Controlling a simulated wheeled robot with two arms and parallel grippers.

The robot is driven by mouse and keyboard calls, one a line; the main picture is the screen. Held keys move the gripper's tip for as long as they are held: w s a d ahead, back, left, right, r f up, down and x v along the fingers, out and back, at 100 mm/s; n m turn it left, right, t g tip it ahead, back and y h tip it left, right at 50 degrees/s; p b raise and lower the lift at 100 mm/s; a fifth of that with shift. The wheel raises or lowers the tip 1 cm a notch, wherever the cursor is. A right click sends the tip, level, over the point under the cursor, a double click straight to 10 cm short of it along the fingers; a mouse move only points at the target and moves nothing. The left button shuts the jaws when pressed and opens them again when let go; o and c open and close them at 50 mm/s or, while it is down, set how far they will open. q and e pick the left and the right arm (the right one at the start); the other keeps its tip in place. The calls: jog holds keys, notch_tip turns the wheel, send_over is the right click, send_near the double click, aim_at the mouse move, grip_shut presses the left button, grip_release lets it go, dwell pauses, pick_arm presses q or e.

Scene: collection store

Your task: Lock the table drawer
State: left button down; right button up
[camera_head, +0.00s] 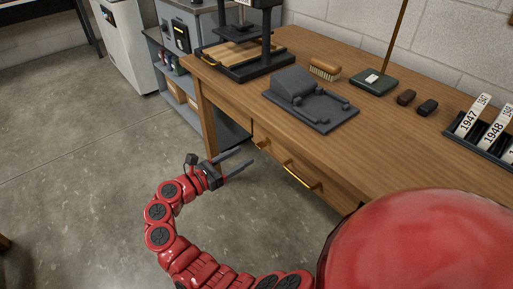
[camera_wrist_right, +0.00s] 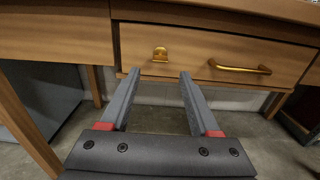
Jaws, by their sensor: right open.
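The wooden table drawer (camera_head: 283,158) sits under the tabletop and looks flush with the table front; its front also fills the upper wrist view (camera_wrist_right: 205,52). A small brass lock piece (camera_wrist_right: 160,54) is on the left part of the drawer front, and it shows small in the head view (camera_head: 264,144). A brass bar handle (camera_wrist_right: 240,68) is to its right. My right gripper (camera_head: 248,157) is open and empty in front of the drawer. In the right wrist view its fingers (camera_wrist_right: 160,76) point at the drawer, just below the lock piece and apart from it. My left gripper is not seen.
The wooden table (camera_head: 400,140) carries a dark grey moulded block (camera_head: 310,98), a brush (camera_head: 325,69), a press (camera_head: 240,55), a green-based stand (camera_head: 373,82) and a rack of year cards (camera_head: 485,135). A grey shelf unit (camera_head: 185,60) stands behind left. The floor at left is clear.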

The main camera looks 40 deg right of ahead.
jog(key=d, duration=0.7)
jog(key=shift+w, duration=0.25)
grip_shut()
